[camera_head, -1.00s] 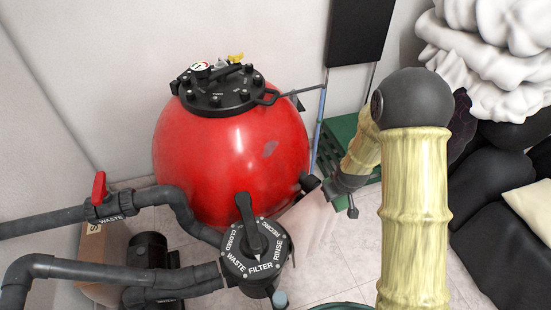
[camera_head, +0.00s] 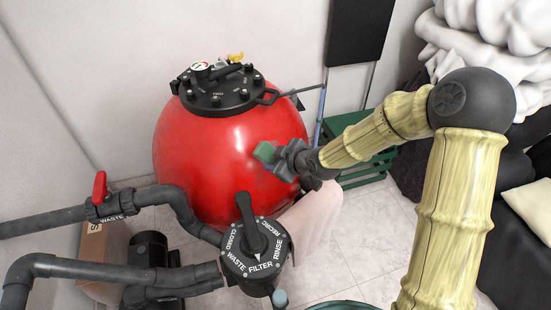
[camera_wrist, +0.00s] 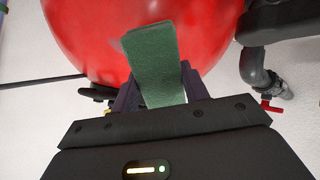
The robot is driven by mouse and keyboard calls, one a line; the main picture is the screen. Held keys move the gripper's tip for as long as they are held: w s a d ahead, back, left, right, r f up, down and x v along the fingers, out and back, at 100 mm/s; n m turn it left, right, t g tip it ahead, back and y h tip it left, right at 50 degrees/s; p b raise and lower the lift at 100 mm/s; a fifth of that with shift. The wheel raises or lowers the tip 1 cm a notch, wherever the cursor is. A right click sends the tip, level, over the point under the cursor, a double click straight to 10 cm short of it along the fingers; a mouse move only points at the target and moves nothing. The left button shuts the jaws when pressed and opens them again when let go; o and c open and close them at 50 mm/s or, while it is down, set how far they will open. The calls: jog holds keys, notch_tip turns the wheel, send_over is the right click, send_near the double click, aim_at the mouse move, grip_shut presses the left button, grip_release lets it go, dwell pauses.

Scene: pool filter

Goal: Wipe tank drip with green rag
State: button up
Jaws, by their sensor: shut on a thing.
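The red tank (camera_head: 205,150) stands in the middle of the head view and fills the top of the wrist view (camera_wrist: 85,30). My gripper (camera_head: 277,156) is at the tank's right front side, shut on the green rag (camera_head: 264,152). In the wrist view the rag (camera_wrist: 152,62) stands out between the two dark fingers, toward the red surface. The rag overlaps the tank in both views; I cannot tell whether it touches. The grey drip mark on the tank is not visible now; rag and gripper cover that area.
A black multiport valve (camera_head: 255,250) with a raised handle stands in front of the tank. Grey pipes with a red-handled valve (camera_head: 99,187) run at left. A green crate (camera_head: 355,145) is behind my arm. Black bags and white cloth (camera_head: 490,50) crowd the right.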

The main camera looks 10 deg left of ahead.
jog(key=shift+b+x, duration=0.95)
jog(key=shift+x, duration=0.6)
jog(key=shift+b+x, duration=0.65)
jog(key=shift+x, duration=0.8)
jog(key=shift+b+x, duration=0.5)
jog(key=shift+x, duration=0.55)
jog(key=shift+w+d+r+p, duration=0.15)
jog(key=shift+w+d+p, duration=0.7)
jog(key=shift+w, duration=0.25)
jog(key=shift+w+d, duration=0.3)
jog(key=shift+w+d+p, duration=0.4)
jog(key=shift+w+d, duration=0.1)
jog(key=shift+w, duration=0.25)
jog(key=shift+w+d+p, duration=0.4)
jog(key=shift+w+d, duration=0.05)
jog(key=shift+w, duration=0.3)
